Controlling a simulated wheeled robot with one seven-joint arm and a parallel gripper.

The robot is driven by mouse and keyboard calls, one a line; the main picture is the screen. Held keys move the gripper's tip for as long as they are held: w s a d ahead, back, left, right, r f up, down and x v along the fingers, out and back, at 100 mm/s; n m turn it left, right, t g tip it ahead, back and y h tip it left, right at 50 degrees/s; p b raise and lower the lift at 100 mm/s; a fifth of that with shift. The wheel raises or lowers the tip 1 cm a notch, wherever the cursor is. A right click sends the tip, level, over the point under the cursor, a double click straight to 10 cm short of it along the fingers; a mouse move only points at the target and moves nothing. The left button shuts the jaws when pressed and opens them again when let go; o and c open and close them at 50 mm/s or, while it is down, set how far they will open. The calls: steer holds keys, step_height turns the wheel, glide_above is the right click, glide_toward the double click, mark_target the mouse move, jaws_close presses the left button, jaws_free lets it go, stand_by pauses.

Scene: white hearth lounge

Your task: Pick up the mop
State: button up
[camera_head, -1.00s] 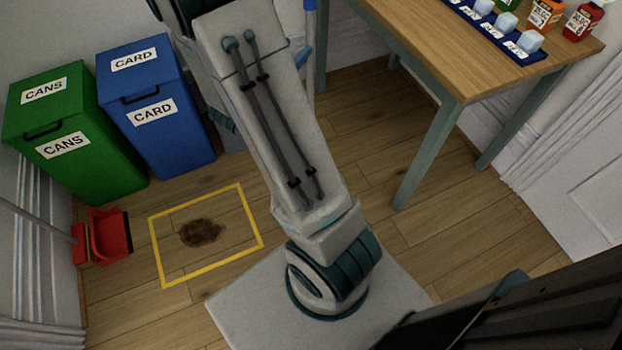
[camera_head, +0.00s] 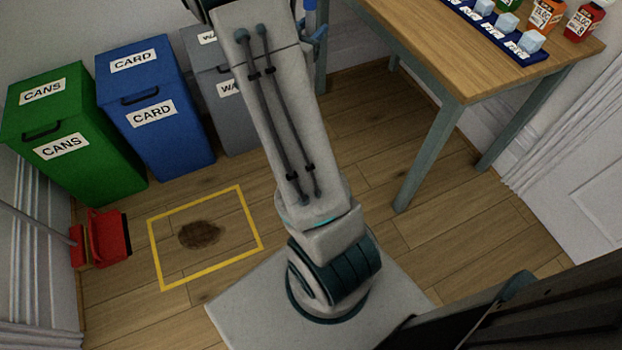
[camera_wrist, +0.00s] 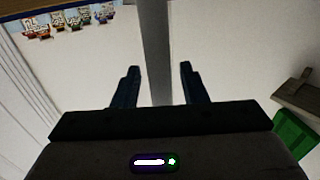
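A long grey pole (camera_wrist: 156,40), which looks like the mop's handle, runs down the middle of the wrist view. My gripper (camera_wrist: 160,68) is open, with one dark finger on each side of the pole and a gap beside each. I cannot tell whether the pole is between the fingertips or beyond them. In the head view, a short blue upright piece (camera_head: 310,18) shows beside my arm near the table's back leg, perhaps part of the mop. The mop head is not visible, and my gripper is out of the head view.
Green (camera_head: 62,130), blue (camera_head: 150,110) and grey (camera_head: 222,90) bins stand along the wall. A wooden table (camera_head: 440,45) with bottles is at the upper right. A red dustpan (camera_head: 108,238) lies at left. A brown stain (camera_head: 200,234) sits inside a yellow floor outline (camera_head: 205,276).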

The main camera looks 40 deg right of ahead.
jaws_close()
steer(key=shift+r, duration=0.15)
